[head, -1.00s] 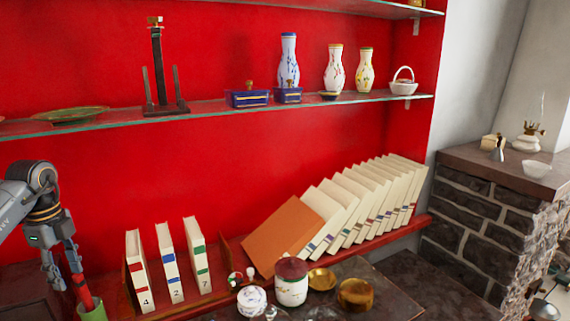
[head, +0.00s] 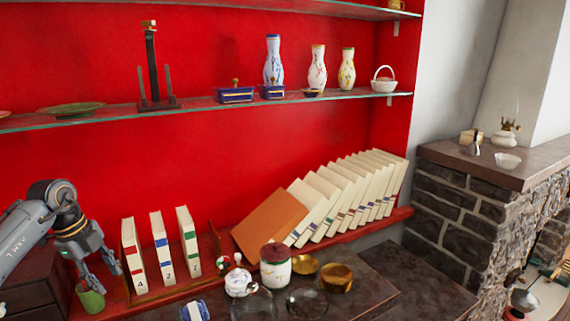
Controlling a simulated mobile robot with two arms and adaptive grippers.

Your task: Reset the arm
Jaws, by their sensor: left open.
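My left gripper (head: 104,287) is at the lower left, at the end of my grey arm, with its fingers apart and pointing down. It hangs over and partly in front of a green cup (head: 93,302). I see nothing clearly held between the fingers. I cannot tell whether a finger touches the cup. My right gripper is not in view.
Upright numbered books (head: 133,257) stand just right of the gripper on the red shelf. A lidded jar (head: 275,268), a small teapot (head: 240,283) and brass bowls (head: 336,278) stand on the dark surface. Vases (head: 273,62) stand on the glass shelf (head: 210,105) above.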

